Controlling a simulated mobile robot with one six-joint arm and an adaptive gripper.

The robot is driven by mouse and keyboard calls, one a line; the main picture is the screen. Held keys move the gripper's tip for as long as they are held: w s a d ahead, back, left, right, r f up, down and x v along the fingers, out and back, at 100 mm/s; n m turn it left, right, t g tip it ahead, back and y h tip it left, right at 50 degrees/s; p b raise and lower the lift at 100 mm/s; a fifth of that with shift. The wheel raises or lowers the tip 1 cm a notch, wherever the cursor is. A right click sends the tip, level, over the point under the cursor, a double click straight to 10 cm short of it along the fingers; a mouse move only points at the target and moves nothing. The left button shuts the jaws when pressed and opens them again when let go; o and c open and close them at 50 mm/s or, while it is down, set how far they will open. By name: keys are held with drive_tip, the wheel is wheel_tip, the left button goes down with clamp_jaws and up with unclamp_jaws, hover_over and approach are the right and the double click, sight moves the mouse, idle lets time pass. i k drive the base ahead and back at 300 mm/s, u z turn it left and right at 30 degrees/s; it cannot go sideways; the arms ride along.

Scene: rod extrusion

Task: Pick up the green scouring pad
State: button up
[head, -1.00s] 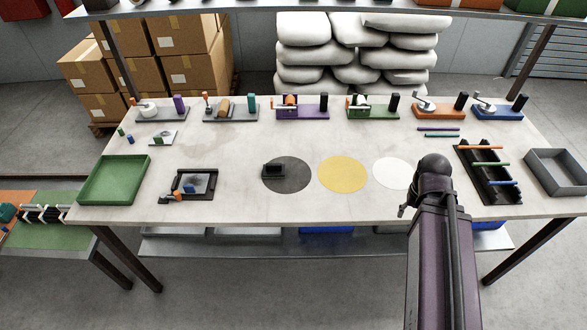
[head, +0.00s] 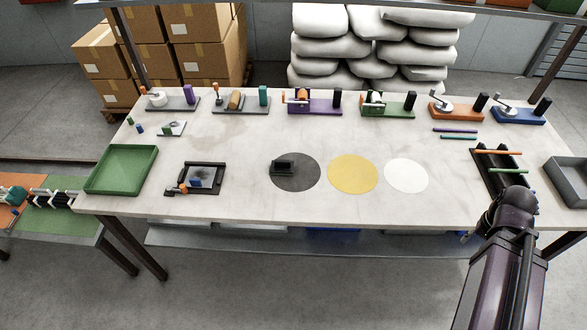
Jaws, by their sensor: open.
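I cannot pick out the green scouring pad with certainty. A small dark block with a greenish lower edge (head: 283,167) sits on the dark grey disc (head: 300,173). A small green piece (head: 164,130) lies on a pale plate (head: 176,128) at the back left. Both are too small to identify. My arm rises at the lower right in front of the table, far from both pieces. Its dark joint overlaps the black rack (head: 484,166). I cannot make out my gripper's fingers.
A green tray (head: 121,170) and a black frame (head: 213,165) stand at the left. Yellow (head: 352,174) and white (head: 406,176) discs lie mid-table. Several fixtures line the back edge. A grey bin (head: 570,180) stands at the right. Open tabletop lies between the discs and the fixtures.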

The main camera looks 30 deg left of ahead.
sight(284, 168)
drive_tip(key=z, duration=0.05)
drive_tip(key=k, duration=1.4)
drive_tip(key=u, duration=1.15)
drive_tip(key=i, duration=1)
drive_tip(key=z, duration=0.05)
